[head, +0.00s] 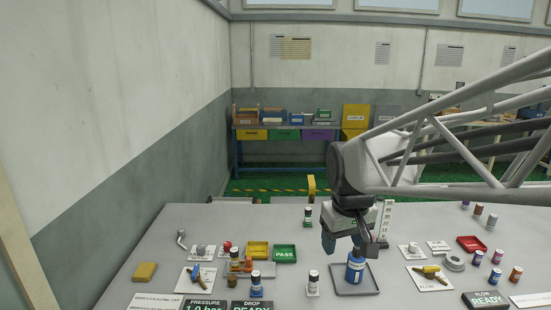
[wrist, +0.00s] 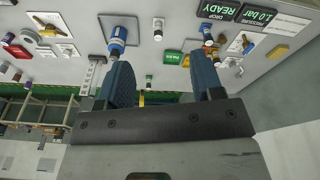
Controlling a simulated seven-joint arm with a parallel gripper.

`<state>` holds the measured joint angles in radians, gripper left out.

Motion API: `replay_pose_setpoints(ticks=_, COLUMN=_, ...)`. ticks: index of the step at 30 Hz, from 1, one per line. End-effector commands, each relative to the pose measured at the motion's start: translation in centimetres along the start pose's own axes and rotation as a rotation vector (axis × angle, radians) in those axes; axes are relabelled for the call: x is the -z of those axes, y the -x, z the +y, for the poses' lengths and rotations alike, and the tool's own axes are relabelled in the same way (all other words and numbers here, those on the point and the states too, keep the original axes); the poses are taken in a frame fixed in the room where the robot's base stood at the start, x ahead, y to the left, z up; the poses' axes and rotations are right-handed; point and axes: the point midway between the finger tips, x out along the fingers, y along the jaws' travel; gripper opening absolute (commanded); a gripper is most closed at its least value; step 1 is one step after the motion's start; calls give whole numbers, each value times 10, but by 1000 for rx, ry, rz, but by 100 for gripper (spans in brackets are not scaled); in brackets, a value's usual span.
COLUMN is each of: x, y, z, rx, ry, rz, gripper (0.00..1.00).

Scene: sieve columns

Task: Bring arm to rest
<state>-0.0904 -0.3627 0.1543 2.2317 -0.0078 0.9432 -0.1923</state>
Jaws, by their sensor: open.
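My gripper (head: 348,240) hangs over the middle of the grey table in the head view, its fingers spread. In the wrist view both blue fingers of my gripper (wrist: 168,70) stand apart with nothing between them. A blue bottle (head: 354,268) stands upright on a dark-rimmed square tray (head: 372,289), just below my gripper. The bottle also shows in the wrist view (wrist: 117,38), beyond one finger. I cannot tell the exact gap between the fingers and the bottle in the head view.
A green PASS tray (head: 285,253) and a yellow tray (head: 257,249) lie left of my gripper. A red tray (head: 471,243) and several small vials stand to the right. A back bench (head: 285,133) stands against the wall.

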Motion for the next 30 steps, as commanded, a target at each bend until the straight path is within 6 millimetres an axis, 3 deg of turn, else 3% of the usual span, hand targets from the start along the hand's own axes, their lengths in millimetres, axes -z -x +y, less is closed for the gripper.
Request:
replay_pose_setpoints(ticks=12, x=-114, y=5, z=0, rx=-18, ry=-184, rz=35, gripper=61)
replay_pose_setpoints(ticks=18, x=-158, y=-1, z=-4, rx=-24, ry=-259, rz=47, gripper=61)
replay_pose_setpoints(ticks=24, x=-180, y=-6, z=-6, rx=-27, ry=-299, rz=54, gripper=61)
replay_pose_setpoints(ticks=30, x=-184, y=-7, z=-7, rx=-27, ry=-306, rz=54, gripper=61)
